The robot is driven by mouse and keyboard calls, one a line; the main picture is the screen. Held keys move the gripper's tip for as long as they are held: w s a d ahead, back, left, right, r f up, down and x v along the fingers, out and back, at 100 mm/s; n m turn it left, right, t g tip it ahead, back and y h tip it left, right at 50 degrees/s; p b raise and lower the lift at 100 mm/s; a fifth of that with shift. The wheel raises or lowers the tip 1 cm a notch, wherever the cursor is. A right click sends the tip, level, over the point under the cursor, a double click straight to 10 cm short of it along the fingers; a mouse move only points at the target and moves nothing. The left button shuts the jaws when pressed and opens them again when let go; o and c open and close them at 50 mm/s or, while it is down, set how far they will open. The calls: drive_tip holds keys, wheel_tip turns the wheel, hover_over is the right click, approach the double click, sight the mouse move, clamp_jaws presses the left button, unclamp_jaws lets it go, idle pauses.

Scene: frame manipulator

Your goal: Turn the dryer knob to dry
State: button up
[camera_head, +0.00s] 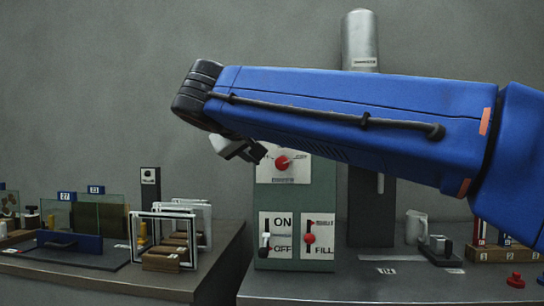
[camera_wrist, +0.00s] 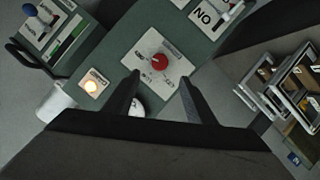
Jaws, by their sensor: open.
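The round red knob (camera_head: 282,163) sits on a white labelled plate (camera_head: 300,176) on the upper front of a green cabinet (camera_head: 322,200). In the wrist view, the red knob (camera_wrist: 159,59) and its white plate (camera_wrist: 135,54) lie just beyond my fingertips. The labels around the knob are too small to read surely, and I cannot tell which one it points at. My gripper (camera_head: 250,153) is in front of the cabinet, left of the knob in the head view. In the wrist view, my gripper (camera_wrist: 159,78) is open and empty, its two fingers apart and pointing towards the knob.
Below the knob are an ON/OFF lever (camera_head: 266,240) and a red-knobbed FILL lever (camera_head: 309,239). A lit lamp (camera_wrist: 92,86) is beside the plate. Several upright frames (camera_head: 172,238) stand on the left table. A metal cylinder (camera_head: 360,40) rises behind my arm.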

drive_tip(key=shift+v, duration=1.6)
drive_tip(key=s+d+f+g, duration=0.2)
drive_tip(key=d+f+g, duration=0.1)
drive_tip(key=d+f, duration=0.9)
drive_tip(key=s+d+f+g, duration=0.2)
drive_tip(key=d+f+g, duration=0.1)
drive_tip(key=d+f, duration=0.9)
drive_tip(key=s+d+f+m+g+y, duration=0.1)
drive_tip(key=s+d+f+m, duration=0.1)
drive_tip(key=s+d+f, duration=0.4)
drive_tip(key=s+d+f+m+g+y, duration=0.2)
drive_tip(key=s+d+f, duration=0.4)
drive_tip(key=s+f, duration=0.8)
wheel_tip(320, 180, down, 5)
drive_tip(key=shift+s+d+f+y, duration=0.1)
drive_tip(key=shift+s+d+y, duration=0.1)
drive_tip(key=shift+d+y, duration=0.15)
